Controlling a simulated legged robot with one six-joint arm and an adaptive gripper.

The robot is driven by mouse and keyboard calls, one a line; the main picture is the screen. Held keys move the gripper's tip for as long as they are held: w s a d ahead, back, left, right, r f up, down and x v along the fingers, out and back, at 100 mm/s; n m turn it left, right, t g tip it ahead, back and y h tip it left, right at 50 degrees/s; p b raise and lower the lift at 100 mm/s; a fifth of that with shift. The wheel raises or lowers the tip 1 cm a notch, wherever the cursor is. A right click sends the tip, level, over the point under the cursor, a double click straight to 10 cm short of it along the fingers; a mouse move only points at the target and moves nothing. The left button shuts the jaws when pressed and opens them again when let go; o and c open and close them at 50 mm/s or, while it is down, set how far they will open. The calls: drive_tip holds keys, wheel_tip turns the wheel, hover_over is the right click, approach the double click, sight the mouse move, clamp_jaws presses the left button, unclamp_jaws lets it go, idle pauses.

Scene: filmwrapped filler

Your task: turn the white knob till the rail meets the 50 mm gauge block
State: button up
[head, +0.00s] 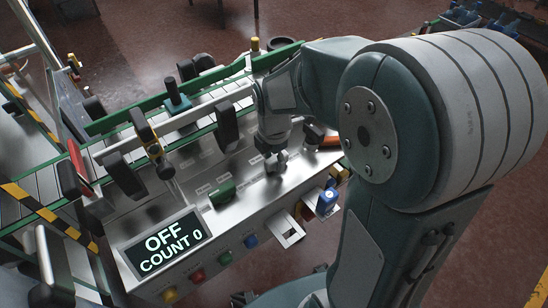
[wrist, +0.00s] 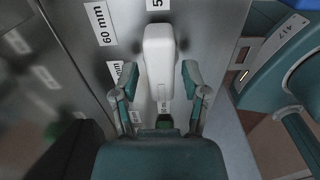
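My gripper (wrist: 160,72) points at the steel panel, with one finger on each side of a long white piece that looks like the white knob (wrist: 160,50). Narrow gaps show between the fingers and the piece, so the gripper looks open around it. In the head view my gripper (head: 276,162) is low over the panel, and the knob is mostly hidden there. A silver rail (head: 187,118) runs along the conveyor, carried by black and yellow brackets. A green block (head: 222,193) sits on the panel; I cannot read its size.
A "60 mm" label (wrist: 101,24) is left of the white piece; another label is cut off at the top. A display (head: 166,242) reads OFF, COUNT 0. Colored buttons (head: 197,275) line the front edge.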

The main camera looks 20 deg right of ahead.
clamp_jaws()
